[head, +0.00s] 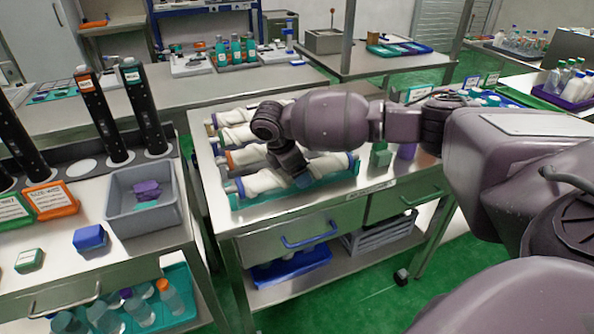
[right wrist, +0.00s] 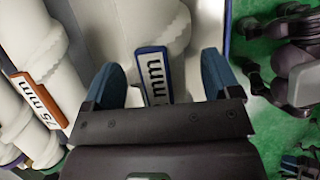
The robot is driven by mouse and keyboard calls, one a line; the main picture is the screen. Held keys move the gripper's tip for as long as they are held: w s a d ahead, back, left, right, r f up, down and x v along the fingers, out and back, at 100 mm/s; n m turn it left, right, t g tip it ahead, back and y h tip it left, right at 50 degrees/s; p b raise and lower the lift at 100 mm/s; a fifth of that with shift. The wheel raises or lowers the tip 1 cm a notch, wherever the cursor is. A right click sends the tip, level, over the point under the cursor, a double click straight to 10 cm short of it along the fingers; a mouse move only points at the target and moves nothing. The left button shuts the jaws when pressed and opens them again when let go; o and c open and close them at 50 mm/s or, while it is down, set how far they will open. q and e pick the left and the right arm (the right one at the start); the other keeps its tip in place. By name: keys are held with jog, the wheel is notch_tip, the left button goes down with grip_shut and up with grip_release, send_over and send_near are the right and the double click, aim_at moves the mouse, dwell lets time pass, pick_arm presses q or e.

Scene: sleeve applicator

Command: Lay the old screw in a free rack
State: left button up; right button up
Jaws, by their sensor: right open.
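Several white screws lie side by side on the middle bench. The front screw (head: 265,182), with a blue end, lies in a teal rack (head: 335,188). Behind it is a screw with an orange end (head: 250,156). My right gripper (head: 302,180) is over the front screw. In the right wrist view, my open right gripper (right wrist: 160,72) has its blue fingers either side of a blue-edged "mm" tag (right wrist: 152,72) on a white screw (right wrist: 150,25). I cannot tell which is the old screw. My left gripper is out of view.
A grey bin (head: 145,215) and a blue box (head: 90,238) are on the left bench. Tall black tubes (head: 145,105) stand there too. A green block (head: 380,158) stands right of the screws. My right arm hides part of the back of the bench.

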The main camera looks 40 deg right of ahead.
jog(key=p+v, duration=0.1)
jog(key=v, duration=0.9)
jog(key=shift+r+p, duration=0.2)
jog(key=shift+p, duration=0.2)
jog(key=shift+a+r, duration=0.3)
jog(key=shift+r, duration=0.35)
